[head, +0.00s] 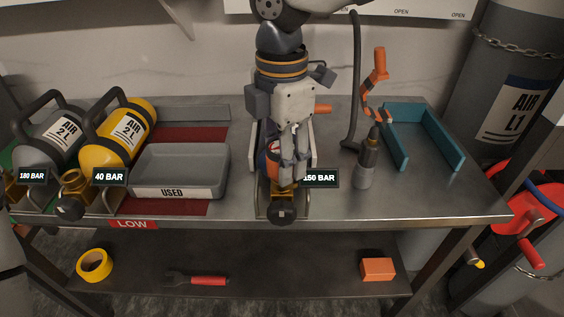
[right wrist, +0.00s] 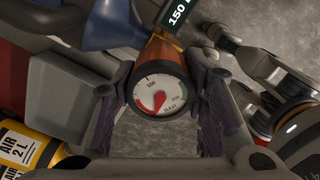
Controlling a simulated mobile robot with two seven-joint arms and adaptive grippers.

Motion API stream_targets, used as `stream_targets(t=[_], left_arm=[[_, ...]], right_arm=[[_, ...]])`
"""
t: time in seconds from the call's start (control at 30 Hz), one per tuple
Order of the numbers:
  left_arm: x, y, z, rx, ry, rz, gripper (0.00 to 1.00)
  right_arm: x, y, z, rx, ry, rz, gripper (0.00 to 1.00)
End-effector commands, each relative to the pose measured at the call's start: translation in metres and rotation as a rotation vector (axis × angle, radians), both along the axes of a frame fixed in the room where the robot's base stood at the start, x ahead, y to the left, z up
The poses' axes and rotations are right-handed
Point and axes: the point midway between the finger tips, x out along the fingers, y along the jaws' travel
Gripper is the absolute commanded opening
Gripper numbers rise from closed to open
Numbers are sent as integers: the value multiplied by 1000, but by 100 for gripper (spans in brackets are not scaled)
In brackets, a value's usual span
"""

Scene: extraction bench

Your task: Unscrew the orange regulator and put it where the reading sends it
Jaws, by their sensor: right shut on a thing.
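My right gripper (head: 287,160) reaches down from above over the middle cylinder's valve end. In the right wrist view its two dark fingers (right wrist: 162,100) are shut on the orange regulator (right wrist: 160,50), one on each side of its round white gauge (right wrist: 174,84). The gauge has a red needle or mark at the lower left; I cannot read the exact value. A brass valve (head: 283,196) with a black knob (head: 281,213) shows below the gripper, beside a 150 BAR label (head: 322,178). The gripper hides most of the regulator and cylinder, so I cannot tell whether they are joined. My left gripper is not in view.
A grey USED tray (head: 222,180) lies on a red mat (head: 185,208) marked LOW. Left are yellow 40 BAR (head: 142,112) and grey 180 BAR (head: 40,150) cylinders. The right front bench is clear.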

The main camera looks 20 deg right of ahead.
Motion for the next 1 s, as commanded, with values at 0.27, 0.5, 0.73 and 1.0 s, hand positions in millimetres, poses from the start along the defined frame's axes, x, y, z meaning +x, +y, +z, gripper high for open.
stream_targets(t=[0.27,0.5,0.73,1.0], left_arm=[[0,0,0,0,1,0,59],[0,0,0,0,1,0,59],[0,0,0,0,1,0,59],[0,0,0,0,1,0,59]], right_arm=[[-1,0,-1,3,4,835,7],[-1,-1,-1,1,2,1512,7],[0,-1,0,-1,3,1728,7],[0,-1,0,-1,3,1724,62]])
